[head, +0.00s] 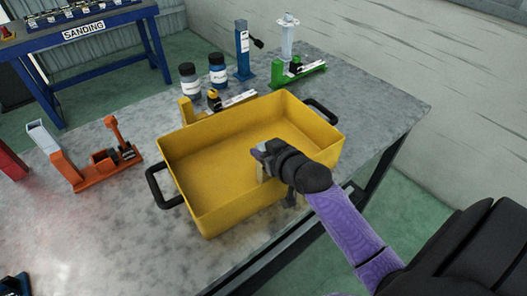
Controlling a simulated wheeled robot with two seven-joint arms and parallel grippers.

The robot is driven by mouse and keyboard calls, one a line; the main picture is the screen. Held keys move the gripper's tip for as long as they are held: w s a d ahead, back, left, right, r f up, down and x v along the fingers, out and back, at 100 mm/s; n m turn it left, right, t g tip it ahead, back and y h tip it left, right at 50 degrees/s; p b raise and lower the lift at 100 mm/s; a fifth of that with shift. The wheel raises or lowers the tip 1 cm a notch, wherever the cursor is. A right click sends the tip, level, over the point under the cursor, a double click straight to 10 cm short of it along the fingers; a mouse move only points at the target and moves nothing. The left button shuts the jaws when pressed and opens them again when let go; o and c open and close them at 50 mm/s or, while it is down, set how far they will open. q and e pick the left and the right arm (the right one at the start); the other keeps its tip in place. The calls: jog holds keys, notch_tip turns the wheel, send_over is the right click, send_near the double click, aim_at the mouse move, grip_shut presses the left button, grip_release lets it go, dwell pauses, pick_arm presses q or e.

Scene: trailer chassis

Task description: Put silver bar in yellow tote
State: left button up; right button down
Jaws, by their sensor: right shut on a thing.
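The yellow tote (182,192) stands on the grey table with black handles at its two ends. The part of its inside that shows looks empty. My right gripper (276,184) reaches in from the right over the tote's near right wall. Its pale fingers show one inside and one outside that wall, and it looks shut on the wall. The gripper and wrist cover part of the rim. I cannot make out a separate silver bar; a silvery strip (238,99) behind the tote seems part of a clamp. My left gripper is out of view.
Orange (103,170) and green (298,74) clamps, a blue stand (245,66) and two dark bottles (217,71) stand around the tote on the grey table (375,103). A blue sanding bench (95,50) is at the back left. A wall rises behind on the right.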

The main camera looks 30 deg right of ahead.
jog(key=shift+c, duration=2.4)
grip_release()
jog(key=shift+o, duration=1)
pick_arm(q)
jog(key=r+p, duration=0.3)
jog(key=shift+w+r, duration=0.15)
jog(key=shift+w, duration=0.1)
pick_arm(e)
jog(key=v, duration=1.2)
jog(key=shift+r, duration=0.15)
